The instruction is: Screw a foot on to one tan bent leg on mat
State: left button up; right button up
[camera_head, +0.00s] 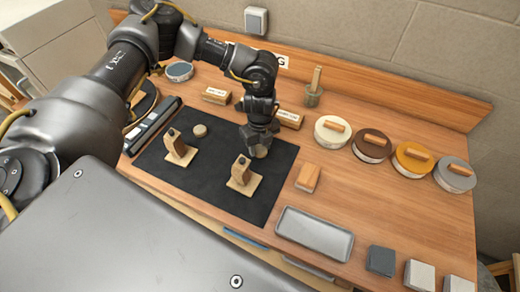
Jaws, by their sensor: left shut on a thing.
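A black mat (212,196) lies on the wooden bench. Two tan bent legs stand on it: one at the left (179,151) and one nearer the front right (244,178). Each has a small dark spot at its top. A small round tan foot (199,131) lies on the mat behind the left leg. My left gripper (261,145) points down over the mat's back right part, behind the front right leg and apart from it. It is shut on a small tan piece (261,152), seemingly a foot, mostly hidden by the fingers. My right gripper is out of view.
Several round tins with wooden-handled lids (332,132) stand at the right. A wooden block (308,177) and a grey tray (314,233) lie right of the mat. Small cubes (381,261) stand at the front right. A pot with a handle (314,94) stands behind.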

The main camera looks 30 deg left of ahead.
aim_at(260, 149)
pick_arm(q)
notch_tip(260, 149, up, 7)
jog(key=shift+r+b, duration=0.15)
jog(key=shift+b, duration=0.9)
jog(key=shift+r, duration=0.65)
jog(key=shift+d, duration=0.1)
jog(key=s+d+n+b, duration=0.1)
jog(key=s+d+n, duration=0.1)
jog(key=d+n, duration=0.4)
jog(key=s+d+r+n+b, duration=0.1)
jog(key=d+n, duration=0.6)
jog(key=d, duration=0.3)
jog(key=shift+s+d, duration=0.3)
jog(key=shift+s, duration=0.1)
jog(key=shift+r, duration=0.1)
